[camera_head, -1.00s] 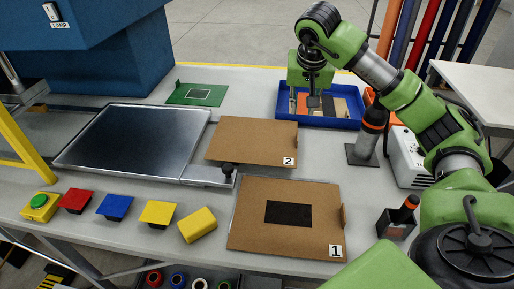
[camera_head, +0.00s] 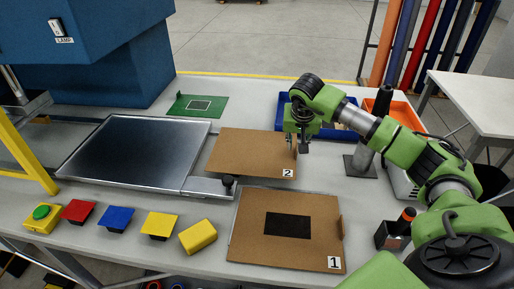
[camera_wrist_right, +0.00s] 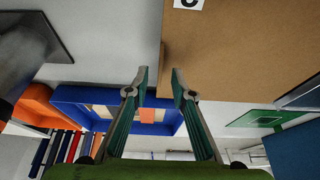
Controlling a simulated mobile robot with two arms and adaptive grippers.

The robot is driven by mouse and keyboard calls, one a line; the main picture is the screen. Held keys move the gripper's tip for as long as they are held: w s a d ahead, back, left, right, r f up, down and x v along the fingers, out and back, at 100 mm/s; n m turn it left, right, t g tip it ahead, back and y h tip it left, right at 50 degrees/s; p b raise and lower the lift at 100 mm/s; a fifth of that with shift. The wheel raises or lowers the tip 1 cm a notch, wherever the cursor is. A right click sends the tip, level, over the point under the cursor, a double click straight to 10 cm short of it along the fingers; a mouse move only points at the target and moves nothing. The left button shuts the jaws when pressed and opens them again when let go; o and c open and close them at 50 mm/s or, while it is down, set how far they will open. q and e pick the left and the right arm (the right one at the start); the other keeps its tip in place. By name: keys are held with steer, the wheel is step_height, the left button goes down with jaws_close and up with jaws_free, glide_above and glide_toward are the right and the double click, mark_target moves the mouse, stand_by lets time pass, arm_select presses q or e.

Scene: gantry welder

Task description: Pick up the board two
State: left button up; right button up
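Board two (camera_head: 245,148) is a brown rectangular board with a white "2" label, lying at the middle of the table. In the right wrist view, board two (camera_wrist_right: 240,50) fills the upper right, with its wooden edge tab (camera_wrist_right: 163,65) along the near side. My right gripper (camera_head: 303,148) is low at the right edge of board two, by that tab. In the right wrist view, its two fingers (camera_wrist_right: 160,88) are apart, with the tab's end at the gap between them; contact cannot be told. My left gripper is not in view.
Board one (camera_head: 250,238), with a black rectangle, lies in front. A blue tray (camera_head: 282,115) is behind the gripper. A dark stand (camera_head: 361,165) is to the right. Several coloured buttons line the front left.

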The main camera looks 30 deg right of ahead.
steer(key=shift+w+d+f, duration=0.2)
steer(key=shift+f, duration=0.45)
jaws_close()
steer(key=shift+r, duration=0.15)
